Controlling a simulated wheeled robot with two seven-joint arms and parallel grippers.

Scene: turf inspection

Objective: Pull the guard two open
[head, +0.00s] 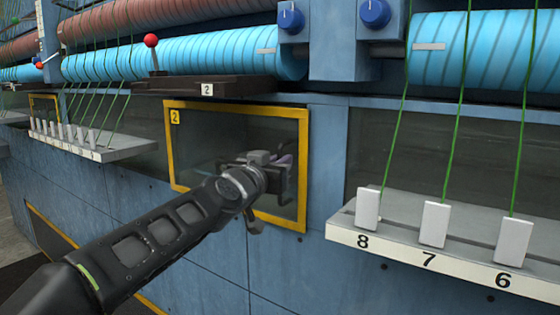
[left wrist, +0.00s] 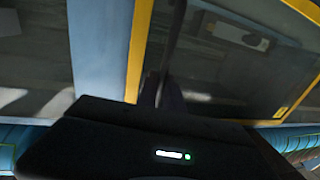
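Guard two is a see-through panel in a yellow frame (head: 240,106), marked with a yellow "2" label at its upper left. It looks flush with the blue machine front. My left gripper (head: 284,172) is in front of the panel's right part, near the right frame bar. In the left wrist view, the yellow frame bar (left wrist: 140,45) stands just left of the dark fingers (left wrist: 162,88). A thin dark bar runs up from between them, perhaps a handle. The fingers look close together, but their grip on it is too dark to tell. My right gripper is not in view.
A numbered shelf (head: 455,240) with white blocks and green cords juts out at the right. Another such shelf (head: 120,152) is at the left. A dark ledge (head: 225,87) with a "2" plate and a red-knobbed lever (head: 151,41) sit above the guard.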

